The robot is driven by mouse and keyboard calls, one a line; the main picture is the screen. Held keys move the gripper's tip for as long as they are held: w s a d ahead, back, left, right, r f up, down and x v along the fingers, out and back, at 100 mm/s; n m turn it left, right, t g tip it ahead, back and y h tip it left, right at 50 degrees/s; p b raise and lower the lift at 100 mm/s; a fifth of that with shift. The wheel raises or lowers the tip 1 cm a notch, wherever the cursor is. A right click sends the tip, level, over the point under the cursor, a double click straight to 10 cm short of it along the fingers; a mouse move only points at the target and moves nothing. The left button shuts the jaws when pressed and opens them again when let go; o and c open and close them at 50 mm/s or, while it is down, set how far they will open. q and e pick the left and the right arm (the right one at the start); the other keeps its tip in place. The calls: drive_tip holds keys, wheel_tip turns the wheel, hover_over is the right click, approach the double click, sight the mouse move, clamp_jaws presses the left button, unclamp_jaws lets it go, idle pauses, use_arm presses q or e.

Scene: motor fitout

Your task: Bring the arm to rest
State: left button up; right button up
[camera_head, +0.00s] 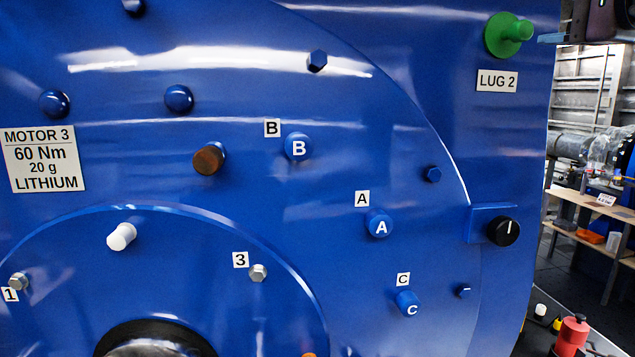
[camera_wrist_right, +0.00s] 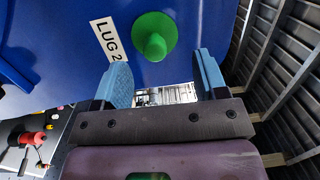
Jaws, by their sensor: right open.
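My right gripper (camera_wrist_right: 163,62) is open, with its two blue fingers apart and nothing between them. In the head view only part of the right gripper shows at the top right corner, with a blue finger (camera_head: 555,38) near the green knob (camera_head: 508,34) and apart from it. In the wrist view the green knob (camera_wrist_right: 154,35) sits on the blue motor face beyond the fingertips, under no grip. The LUG 2 label (camera_head: 497,81) is below the knob in the head view. My left gripper is not in view.
The blue motor housing (camera_head: 400,120) fills most of the head view. Blue caps A (camera_head: 379,224), B (camera_head: 298,147) and C (camera_head: 407,303), a black knob (camera_head: 503,230) and a brown plug (camera_head: 208,160) stick out. A red object (camera_head: 573,335) stands at lower right, before shelves (camera_head: 590,215).

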drive_tip(key=s+a+m+g+y, duration=0.2)
drive_tip(key=s+a+g+y, duration=0.1)
drive_tip(key=a+y, duration=0.65)
wheel_tip(320, 180, down, 5)
drive_tip(key=w+a+m+g+y, duration=0.2)
drive_tip(key=m+y, duration=0.3)
drive_tip(key=w+d+f+m+t+h, duration=0.2)
drive_tip(key=w+f+m+t+h, duration=0.2)
drive_tip(key=f+m, duration=0.85)
drive_tip(key=w+d+f+m+t+h, duration=0.2)
drive_tip(key=w+f+m+t+h, duration=0.15)
drive_tip(key=f+m, duration=0.95)
drive_tip(key=s+d+f+m+g+h, duration=0.15)
drive_tip(key=f+m+h, duration=0.25)
drive_tip(key=f+m, duration=0.55)
drive_tip(key=s+f+m+g+h, duration=0.1)
drive_tip(key=s+f+m+h, duration=0.25)
drive_tip(key=f, duration=1.05)
drive_tip(key=s+a+f+m+g+h, duration=0.3)
drive_tip(key=s+f+m+g, duration=0.3)
drive_tip(key=s+f, duration=2)
drive_tip(key=f+m, duration=0.1)
drive_tip(key=m, duration=0.3)
drive_tip(key=shift+s+f+g, duration=0.2)
drive_tip(key=shift+s+g, duration=0.1)
drive_tip(key=shift+g, duration=0.1)
